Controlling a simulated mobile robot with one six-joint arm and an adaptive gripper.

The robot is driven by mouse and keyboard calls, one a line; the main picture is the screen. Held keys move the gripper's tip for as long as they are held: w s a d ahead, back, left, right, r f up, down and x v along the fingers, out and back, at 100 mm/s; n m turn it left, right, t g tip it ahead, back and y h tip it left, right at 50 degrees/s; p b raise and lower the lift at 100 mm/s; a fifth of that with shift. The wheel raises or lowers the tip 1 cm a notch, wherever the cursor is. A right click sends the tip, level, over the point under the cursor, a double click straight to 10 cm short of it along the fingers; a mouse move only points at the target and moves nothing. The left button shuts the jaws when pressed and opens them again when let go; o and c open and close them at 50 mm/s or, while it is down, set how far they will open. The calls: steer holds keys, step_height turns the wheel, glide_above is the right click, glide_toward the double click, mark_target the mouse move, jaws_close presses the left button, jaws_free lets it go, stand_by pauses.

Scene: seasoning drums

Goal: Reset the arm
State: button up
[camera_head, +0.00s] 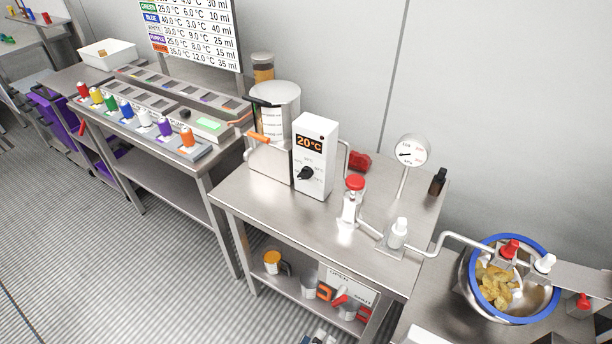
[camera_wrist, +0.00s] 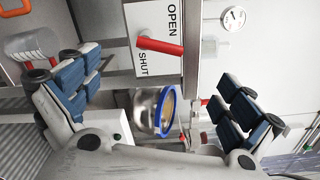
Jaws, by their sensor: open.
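My gripper (camera_wrist: 155,85) is open in the wrist view, with its blue-padded fingers wide apart at left and right. Nothing is held between the pads. Beyond the gap is a white OPEN/SHUT panel (camera_wrist: 148,60) with a red lever handle (camera_wrist: 160,46), apart from both fingers. The same panel (camera_head: 358,287) and red handle (camera_head: 340,300) show in the head view, low at the front of the middle bench. A blue-rimmed steel drum (camera_wrist: 150,110) also appears between the fingers, farther off. Most of my arm is out of the head view.
The middle steel bench (camera_head: 235,190) carries a heater box reading 20°C (camera_head: 314,160), a red-topped valve (camera_head: 352,200) and a gauge (camera_head: 411,151). A blue-rimmed bowl (camera_head: 548,258) with chips stands at right. Colored bottles line the left bench (camera_head: 185,185). The floor (camera_head: 70,235) at left is clear.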

steer(key=w+d+r+m+g, duration=0.1)
steer(key=d+r+m+g, duration=0.1)
steer(key=r+m+g, duration=0.8)
steer(key=w+d+r+m+g, duration=0.1)
steer(key=r+m+g, duration=0.4)
steer(key=r+m, duration=0.75)
steer(key=s+d+r+m+t+y, duration=0.2)
steer(key=r+m+y, duration=0.3)
steer(key=r+m, duration=0.4)
steer(key=s+d+r+m+t+y, duration=0.3)
steer(key=s+r+m+y, duration=0.1)
steer(key=r+m, duration=0.5)
steer(key=shift+s+d+m+y, duration=0.2)
steer(key=shift+d+m+y, duration=0.15)
steer(key=shift+m+y, duration=0.75)
steer(key=shift+m+h, duration=0.25)
steer(key=shift+h, duration=0.05)
